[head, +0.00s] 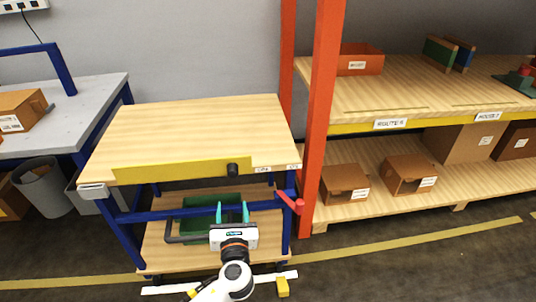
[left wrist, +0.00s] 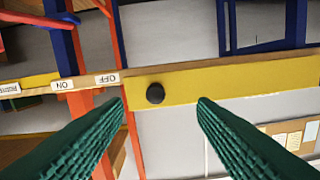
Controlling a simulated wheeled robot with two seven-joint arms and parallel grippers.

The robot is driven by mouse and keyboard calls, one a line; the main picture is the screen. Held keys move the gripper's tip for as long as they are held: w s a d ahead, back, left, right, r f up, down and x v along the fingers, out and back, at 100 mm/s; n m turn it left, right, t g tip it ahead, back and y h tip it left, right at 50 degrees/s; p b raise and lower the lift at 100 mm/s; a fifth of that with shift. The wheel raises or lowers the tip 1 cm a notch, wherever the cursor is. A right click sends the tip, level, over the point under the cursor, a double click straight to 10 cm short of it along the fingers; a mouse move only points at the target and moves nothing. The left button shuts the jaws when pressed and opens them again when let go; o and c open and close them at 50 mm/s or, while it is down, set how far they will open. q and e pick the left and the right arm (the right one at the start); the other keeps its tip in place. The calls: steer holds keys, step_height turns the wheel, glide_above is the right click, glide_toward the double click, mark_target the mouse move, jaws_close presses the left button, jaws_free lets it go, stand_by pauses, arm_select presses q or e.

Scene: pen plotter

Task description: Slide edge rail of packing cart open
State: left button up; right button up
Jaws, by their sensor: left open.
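The packing cart (head: 190,130) has a wooden top and a blue frame. Its yellow edge rail (head: 165,171) lies along the front edge, ending short of the right corner beside two small white labels (head: 278,168). A black knob (head: 232,170) sticks out near the rail's right end. My left gripper (head: 232,211) is open and empty, in front of the cart and below the knob in the head view. In the left wrist view the knob (left wrist: 155,93) appears between the fingertips (left wrist: 161,100), apart from both. The rail (left wrist: 260,85) runs across behind them. My right gripper is not in view.
A green bin (head: 205,203) sits on the cart's lower shelf. A red handle (head: 290,201) projects at the cart's right front. An orange rack post (head: 321,120) stands close on the right. A grey bin (head: 42,190) and bench are at left.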

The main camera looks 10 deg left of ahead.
mark_target(233, 175)
arm_select(q)
steer(key=shift+m+t, duration=0.3)
steer(key=shift+m, duration=0.2)
steer(key=x, duration=0.8)
steer(key=d+r+b+x, duration=0.1)
steer(key=x, duration=0.3)
steer(key=shift+w+a, duration=0.1)
steer(key=shift+w, duration=0.25)
jaws_close()
